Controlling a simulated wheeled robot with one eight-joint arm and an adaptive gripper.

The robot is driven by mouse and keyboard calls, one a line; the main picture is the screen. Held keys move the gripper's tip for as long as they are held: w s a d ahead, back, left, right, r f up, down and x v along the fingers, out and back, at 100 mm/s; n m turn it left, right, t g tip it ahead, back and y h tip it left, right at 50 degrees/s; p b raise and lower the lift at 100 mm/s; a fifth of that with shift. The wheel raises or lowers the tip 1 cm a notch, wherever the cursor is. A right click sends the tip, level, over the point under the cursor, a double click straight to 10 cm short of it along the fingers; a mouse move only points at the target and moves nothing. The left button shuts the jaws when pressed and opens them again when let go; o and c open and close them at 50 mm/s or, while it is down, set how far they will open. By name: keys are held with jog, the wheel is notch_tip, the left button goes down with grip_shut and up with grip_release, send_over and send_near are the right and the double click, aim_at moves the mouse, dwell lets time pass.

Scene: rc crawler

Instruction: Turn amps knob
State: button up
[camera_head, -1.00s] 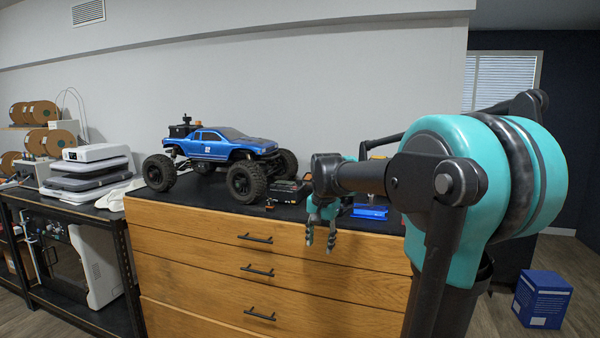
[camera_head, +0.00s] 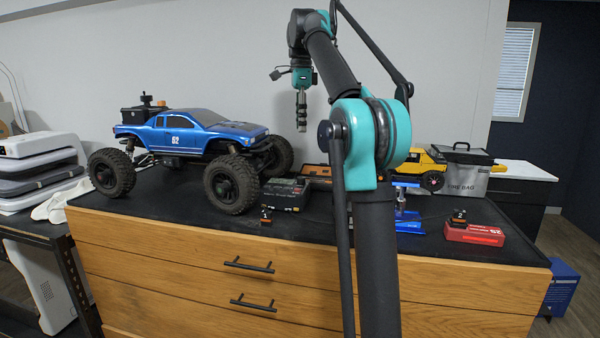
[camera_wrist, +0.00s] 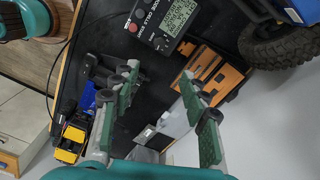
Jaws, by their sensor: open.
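The black charger (camera_head: 285,193) lies on the dresser's dark top, just right of the blue truck's front wheel in the head view. In the wrist view the charger (camera_wrist: 165,18) shows a lit grey screen and printed lettering, partly cut off by the top edge. My gripper (camera_head: 301,127) points down, high above the charger in the head view, seen nearly edge-on. In the wrist view my gripper (camera_wrist: 163,85) is open, its green-padded fingers apart with nothing between them.
The big blue truck (camera_head: 190,134) stands left of the charger. An orange-and-black item (camera_wrist: 214,75) lies beside the charger. Blue stand (camera_head: 408,222), red box (camera_head: 473,234), yellow car (camera_head: 424,167) and grey fire bag (camera_head: 463,180) stand to the right.

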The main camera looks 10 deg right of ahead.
aim_at(301, 177)
notch_tip(301, 177, down, 17)
jog(key=shift+r, duration=0.1)
dwell(0.4)
grip_shut()
